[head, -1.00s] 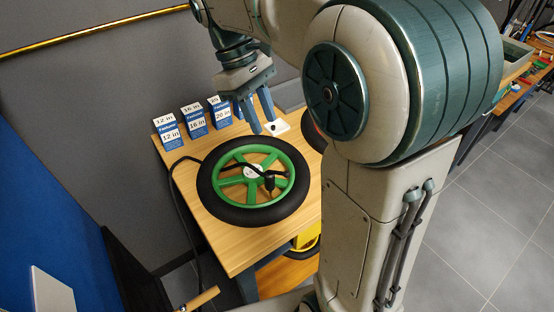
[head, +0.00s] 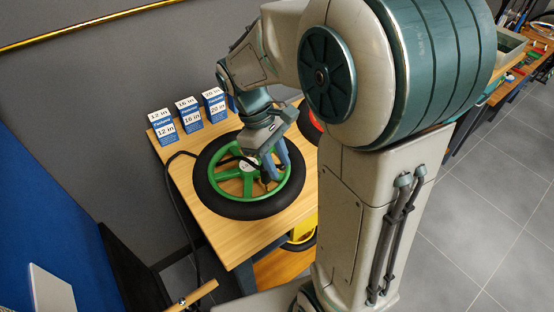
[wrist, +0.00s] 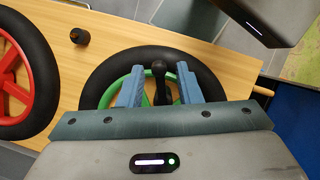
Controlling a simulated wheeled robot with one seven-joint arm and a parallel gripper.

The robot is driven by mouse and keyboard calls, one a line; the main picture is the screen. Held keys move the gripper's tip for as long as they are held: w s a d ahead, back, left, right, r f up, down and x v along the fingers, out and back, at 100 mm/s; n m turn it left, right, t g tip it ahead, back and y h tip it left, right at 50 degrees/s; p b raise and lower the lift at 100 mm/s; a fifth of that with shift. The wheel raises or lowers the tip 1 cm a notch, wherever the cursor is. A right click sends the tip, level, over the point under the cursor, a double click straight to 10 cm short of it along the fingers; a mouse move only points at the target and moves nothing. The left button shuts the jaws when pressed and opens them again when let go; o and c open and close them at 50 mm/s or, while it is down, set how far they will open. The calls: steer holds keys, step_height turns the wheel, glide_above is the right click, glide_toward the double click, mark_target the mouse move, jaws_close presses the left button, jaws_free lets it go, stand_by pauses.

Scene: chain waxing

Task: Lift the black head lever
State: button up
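The black head lever (wrist: 158,70) stands between the two blue fingers of my gripper (wrist: 160,84) in the wrist view, with a small gap to each finger. My gripper (head: 276,166) is open and low over the right part of the green-spoked wheel (head: 212,203) in the head view. There the lever is mostly hidden by the fingers, with only a dark bit (head: 265,182) showing beside them. The wheel lies flat on the wooden table (head: 233,240), and its black tyre (wrist: 100,75) also shows in the wrist view. I cannot tell if either finger touches the lever.
Blue and white tube boxes (head: 190,115) stand at the table's back. A red wheel (wrist: 12,85) and a small black knob-like object (wrist: 80,36) lie left in the wrist view. A black hose (head: 175,185) hangs over the table's left edge. The table's front is clear.

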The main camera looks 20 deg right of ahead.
steer(key=shift+f, duration=0.1)
jaws_close()
steer(key=shift+p, duration=0.35)
steer(key=p, duration=0.1)
steer(key=g+h+p, duration=0.1)
steer(key=r+g+p, duration=0.1)
steer(key=shift+w+a+r+h, duration=0.1)
steer(key=shift+w+a+h, duration=0.15)
steer(key=shift+w+h, duration=0.05)
steer(key=g+p, duration=0.1)
steer(key=g+h+p, duration=0.1)
steer(key=p, duration=0.1)
steer(key=shift+w+a+r+h, duration=0.1)
steer(key=shift+w+a+h, duration=0.2)
steer(key=shift+w, duration=0.1)
steer(key=shift+w+a+g+h+p, duration=0.2)
steer(key=shift+g+h+p, duration=0.25)
steer(key=shift+g, duration=0.25)
